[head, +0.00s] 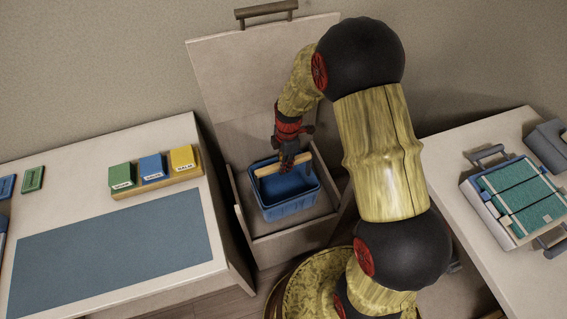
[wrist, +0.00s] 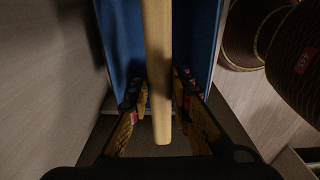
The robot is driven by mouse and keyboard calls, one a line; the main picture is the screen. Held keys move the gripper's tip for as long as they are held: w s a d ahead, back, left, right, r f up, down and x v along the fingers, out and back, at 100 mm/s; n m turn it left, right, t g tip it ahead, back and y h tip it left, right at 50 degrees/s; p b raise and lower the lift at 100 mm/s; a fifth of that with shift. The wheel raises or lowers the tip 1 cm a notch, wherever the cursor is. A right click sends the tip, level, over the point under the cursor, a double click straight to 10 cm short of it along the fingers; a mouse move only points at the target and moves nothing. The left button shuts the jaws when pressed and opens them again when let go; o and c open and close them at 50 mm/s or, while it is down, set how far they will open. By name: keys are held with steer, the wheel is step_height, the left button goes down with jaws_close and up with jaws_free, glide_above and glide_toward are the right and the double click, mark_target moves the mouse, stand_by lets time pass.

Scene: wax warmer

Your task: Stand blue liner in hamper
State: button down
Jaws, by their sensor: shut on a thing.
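The blue liner (head: 290,205) is an open-topped blue bin with a pale wooden bar handle (head: 270,170) across its top. It appears upright inside the hamper (head: 241,222), a pale box with its lid (head: 222,80) raised at the back. My gripper (head: 288,163) is over the liner, shut on its handle. In the wrist view the handle (wrist: 157,75) runs between my two fingers (wrist: 160,108), with the liner's blue walls (wrist: 203,45) on both sides. Whether the liner's base touches the hamper floor is hidden.
A table with a blue-grey mat (head: 115,258) and a wooden rack (head: 160,183) of green, blue and yellow blocks stands at left. A right-hand table (head: 505,270) holds a tray with a green panel (head: 520,195).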

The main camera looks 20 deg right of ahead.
steer(key=shift+f, duration=0.1)
stand_by(0.3)
steer(key=c, duration=1.6)
jaws_free()
steer(key=shift+o, duration=0.2)
steer(key=shift+f, duration=0.1)
steer(key=shift+r, duration=0.2)
steer(key=shift+d+r+p, duration=0.15)
steer(key=shift+r+p, duration=1.15)
steer(key=shift+r, duration=0.65)
steer(key=shift+d+r+p, duration=0.15)
steer(key=shift+r+p, duration=1.1)
steer(key=shift+r, duration=0.65)
